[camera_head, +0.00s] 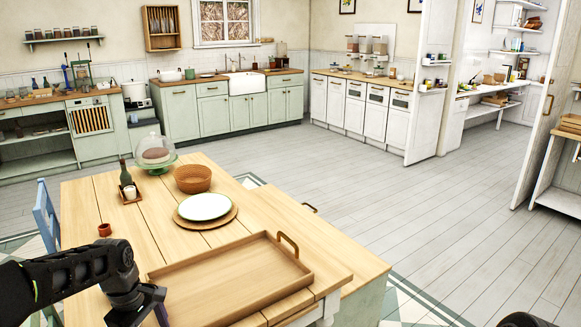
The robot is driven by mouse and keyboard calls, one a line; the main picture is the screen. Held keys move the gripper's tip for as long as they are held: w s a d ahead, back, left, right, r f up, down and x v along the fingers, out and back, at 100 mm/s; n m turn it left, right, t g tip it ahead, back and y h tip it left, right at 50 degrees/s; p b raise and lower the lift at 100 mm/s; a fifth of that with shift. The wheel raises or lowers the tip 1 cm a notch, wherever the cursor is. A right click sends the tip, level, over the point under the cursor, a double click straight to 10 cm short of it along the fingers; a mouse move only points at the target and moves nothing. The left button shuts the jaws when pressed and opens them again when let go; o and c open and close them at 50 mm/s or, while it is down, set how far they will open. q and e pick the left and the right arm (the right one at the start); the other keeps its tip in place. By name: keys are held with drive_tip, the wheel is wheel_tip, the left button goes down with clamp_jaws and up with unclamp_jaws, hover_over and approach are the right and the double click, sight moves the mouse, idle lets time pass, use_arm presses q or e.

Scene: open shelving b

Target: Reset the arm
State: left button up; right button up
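My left arm comes in from the lower left, over the near left part of the wooden table (130,230). Its gripper (138,306) points down beside the left edge of a wooden tray (232,272). The gripper is partly cut off by the bottom of the picture, so I cannot tell whether it is open or shut. No held object shows. My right gripper is not in view; only a small dark part, probably of my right arm, shows at the bottom right edge.
The tray is empty, with a raised handle. On the table stand a white plate on a round mat (205,207), a wicker basket (193,179), a glass-domed cake stand (155,152), a bottle (126,177) and a small red-brown cup (104,230). Open floor (430,215) lies right.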

use_arm(q)
drive_tip(key=s+d+f+m+h, duration=0.2)
drive_tip(key=d+f+m, duration=0.2)
drive_tip(key=d+f, duration=0.55)
drive_tip(key=s+d+f+m+h, duration=0.1)
drive_tip(key=s+d+f+m, duration=0.2)
drive_tip(key=d+f, duration=0.65)
drive_tip(key=s+d+f+m, duration=0.3)
drive_tip(key=s+d+f, duration=0.1)
drive_tip(key=s, duration=0.4)
drive_tip(key=s+d+f+m, duration=0.3)
drive_tip(key=s+d+f, duration=0.1)
drive_tip(key=s+d, duration=0.3)
drive_tip(key=shift+s+m, duration=0.3)
drive_tip(key=shift+s, duration=0.85)
drive_tip(key=shift+d+f, duration=0.1)
